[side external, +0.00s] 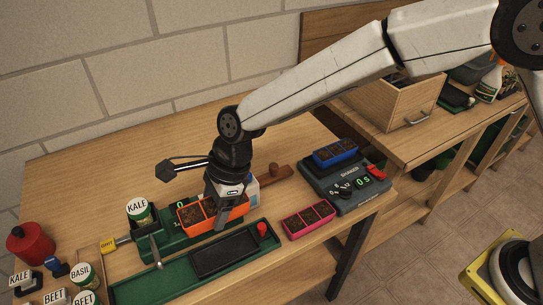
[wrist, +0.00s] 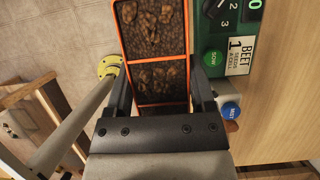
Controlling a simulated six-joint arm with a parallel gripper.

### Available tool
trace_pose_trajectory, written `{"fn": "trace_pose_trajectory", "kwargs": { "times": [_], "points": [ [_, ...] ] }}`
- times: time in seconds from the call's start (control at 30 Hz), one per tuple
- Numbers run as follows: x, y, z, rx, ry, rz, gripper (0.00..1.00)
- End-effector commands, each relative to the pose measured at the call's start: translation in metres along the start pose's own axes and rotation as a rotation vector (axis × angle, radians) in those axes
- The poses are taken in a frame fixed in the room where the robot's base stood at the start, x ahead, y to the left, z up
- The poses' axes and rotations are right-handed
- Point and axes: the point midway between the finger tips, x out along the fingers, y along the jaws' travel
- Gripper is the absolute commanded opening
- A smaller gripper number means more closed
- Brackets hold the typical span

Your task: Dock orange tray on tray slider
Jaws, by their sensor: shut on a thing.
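The orange tray (side external: 190,217) has soil-filled cells and is held over the near side of the green seeder machine (side external: 175,243). My gripper (side external: 222,218) is shut on the tray, with a finger on its near long side. In the wrist view, the orange tray (wrist: 152,50) lies between the two fingers of my gripper (wrist: 160,95). The tray slider, a black flat carriage (side external: 225,253) with a red knob (side external: 262,229), lies empty on a long green rail (side external: 150,288) in front of the machine. The gap beneath the tray is hard to judge.
A pink tray (side external: 308,219) stands right of the rail. A blue tray (side external: 335,152) sits on the dark shaker (side external: 345,185). Seed jars, including a kale jar (side external: 139,210), and a red can (side external: 30,243) stand left. The back of the table is clear.

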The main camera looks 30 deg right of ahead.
Motion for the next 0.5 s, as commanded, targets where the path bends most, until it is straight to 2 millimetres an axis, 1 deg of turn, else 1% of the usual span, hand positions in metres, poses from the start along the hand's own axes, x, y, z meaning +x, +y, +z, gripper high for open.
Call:
{"fn": "trace_pose_trajectory", "kwargs": {
  "times": [0.03,0.1,0.3,0.4,0.5],
  "points": [
    [0.011,0.0,-0.005,0.001,0.002,0.003,0.05],
    [0.023,0.0,-0.01,0.001,0.001,0.003,0.05],
    [0.052,0.0,-0.022,-0.001,0.0,0.001,0.05],
    [0.059,-0.001,-0.025,-0.003,-0.001,0.0,0.05],
    [0.063,-0.001,-0.026,-0.003,-0.001,-0.001,0.05]
  ]
}}
